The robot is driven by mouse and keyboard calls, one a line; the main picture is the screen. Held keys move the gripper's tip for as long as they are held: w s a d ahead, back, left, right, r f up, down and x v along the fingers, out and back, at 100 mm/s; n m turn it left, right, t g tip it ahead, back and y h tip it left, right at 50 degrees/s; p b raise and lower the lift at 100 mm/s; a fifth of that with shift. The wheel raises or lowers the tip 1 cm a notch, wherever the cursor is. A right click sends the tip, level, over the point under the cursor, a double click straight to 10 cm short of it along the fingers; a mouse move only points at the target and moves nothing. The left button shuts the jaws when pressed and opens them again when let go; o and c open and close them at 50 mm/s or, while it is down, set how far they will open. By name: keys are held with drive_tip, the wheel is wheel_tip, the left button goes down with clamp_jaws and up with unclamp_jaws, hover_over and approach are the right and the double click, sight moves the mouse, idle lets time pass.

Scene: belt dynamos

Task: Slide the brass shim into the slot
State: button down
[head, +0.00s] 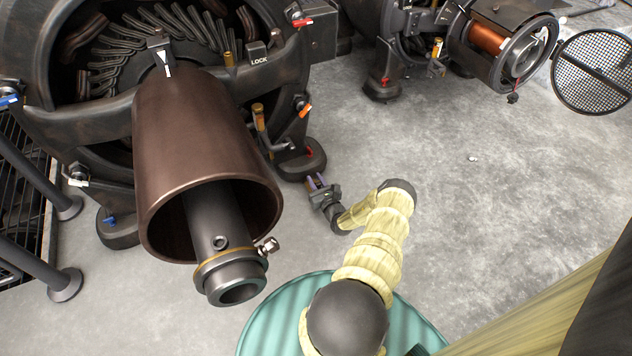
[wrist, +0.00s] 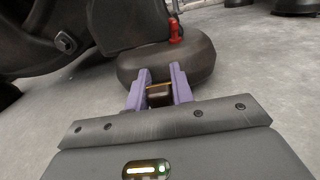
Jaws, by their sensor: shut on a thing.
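My gripper (head: 317,183) is low over the floor, just in front of the dark rounded foot (head: 303,160) of the large dynamo. In the wrist view its purple fingers (wrist: 158,78) are shut on a small brown block with brass-coloured edges, which I take as the brass shim (wrist: 160,93). The shim points at the side of the foot (wrist: 135,69). A red peg (wrist: 174,32) stands on top of the foot. I cannot make out the slot, and I cannot tell whether the shim touches the foot.
The large dynamo (head: 205,150) fills the left, its brown cylinder and shaft jutting forward. A second machine (head: 500,45) with a copper coil and an open mesh cover (head: 595,70) stands at the upper right.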

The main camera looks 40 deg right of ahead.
sight(309, 169)
drive_tip(key=shift+b+x, duration=0.7)
drive_tip(key=shift+x, duration=0.95)
drive_tip(key=c, duration=1.1)
unclamp_jaws()
drive_tip(key=shift+c, duration=0.2)
wheel_tip(309, 169, up, 10)
drive_tip(key=p, duration=0.7)
